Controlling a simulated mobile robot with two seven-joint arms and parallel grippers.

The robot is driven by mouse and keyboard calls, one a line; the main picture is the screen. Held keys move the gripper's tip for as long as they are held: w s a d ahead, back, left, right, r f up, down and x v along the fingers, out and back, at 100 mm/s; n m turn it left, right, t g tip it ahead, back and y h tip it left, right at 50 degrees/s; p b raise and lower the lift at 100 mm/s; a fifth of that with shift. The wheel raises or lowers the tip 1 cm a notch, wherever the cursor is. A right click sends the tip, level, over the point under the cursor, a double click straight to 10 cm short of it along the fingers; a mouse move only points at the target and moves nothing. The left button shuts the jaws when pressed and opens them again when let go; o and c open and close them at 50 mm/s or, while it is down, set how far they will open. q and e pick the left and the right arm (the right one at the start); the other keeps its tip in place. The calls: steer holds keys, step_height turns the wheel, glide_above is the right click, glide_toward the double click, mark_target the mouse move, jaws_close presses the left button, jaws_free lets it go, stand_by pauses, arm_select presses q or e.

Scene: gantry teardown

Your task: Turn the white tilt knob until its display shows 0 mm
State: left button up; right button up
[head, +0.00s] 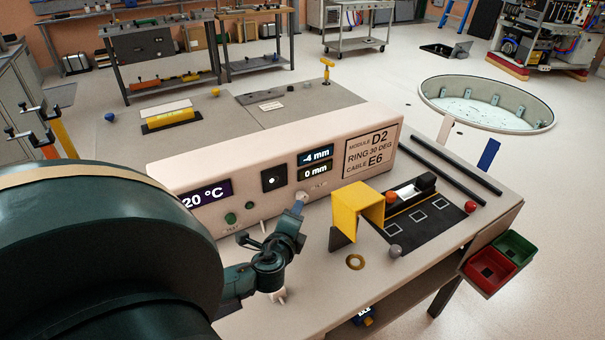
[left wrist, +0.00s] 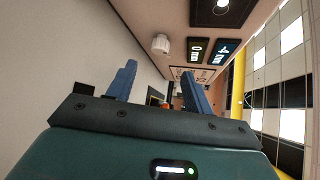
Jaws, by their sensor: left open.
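A cream control box (head: 230,170) carries two stacked displays: the upper one (head: 315,156) reads -4 mm, the lower one (head: 314,170) reads 0 mm. A small white knob (head: 302,196) sits on its front below them, partly hidden by my left gripper (head: 298,207). In the left wrist view, the white knob (left wrist: 160,44) shows clear of the fingers, beyond the gap between the blue tips of my open, empty left gripper (left wrist: 160,70). Which display belongs to the knob is too small to read. My right gripper is not in view.
Red and green bins (head: 490,268) hang at the table's right edge.

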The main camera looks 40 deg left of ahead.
mark_target(303, 199)
arm_select(q)
steer(key=x, duration=0.9)
steer(key=shift+w+a+f, duration=0.15)
steer(key=shift+w+f, duration=0.05)
steer(key=shift+w, duration=0.1)
steer(key=c, duration=1)
steer(key=shift+r+m+g+p, duration=0.35)
steer(key=shift+g+p, duration=0.25)
steer(key=shift+p, duration=0.5)
steer(key=m+g, duration=0.2)
steer(key=g, duration=0.2)
steer(key=shift+w+f+m, duration=0.1)
steer(key=shift+w+m, duration=0.05)
steer(key=shift+m, duration=0.2)
steer(key=o, duration=1)
